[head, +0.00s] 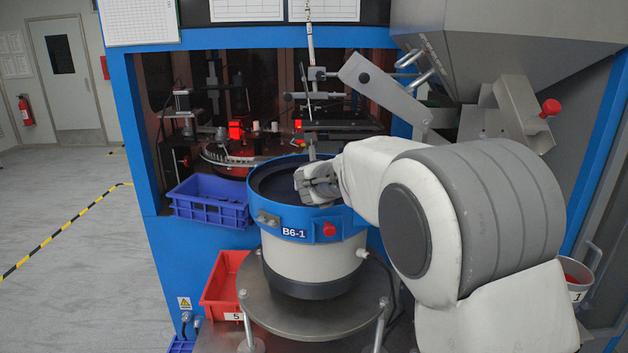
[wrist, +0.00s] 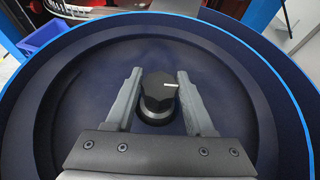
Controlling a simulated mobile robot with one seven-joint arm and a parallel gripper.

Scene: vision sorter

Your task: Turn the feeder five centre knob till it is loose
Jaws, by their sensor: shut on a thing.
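The feeder is a round bowl (head: 272,217) with a blue rim, labelled "B6-1", on a white and grey drum. In the wrist view, the black centre knob (wrist: 156,98) stands upright in the dark bowl floor (wrist: 85,85). A white mark shows on the right of its top. My gripper (wrist: 159,75) reaches down into the bowl, its two grey fingers on either side of the knob, shut on it. In the head view my gripper (head: 306,186) is inside the bowl's right part, and the knob is hidden there.
A blue bin (head: 210,202) stands behind left of the bowl. A red bin (head: 222,287) labelled "5" is below left. A red knob (head: 329,229) sits on the bowl's front. A steel hopper (head: 510,40) hangs at upper right. The floor at left is clear.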

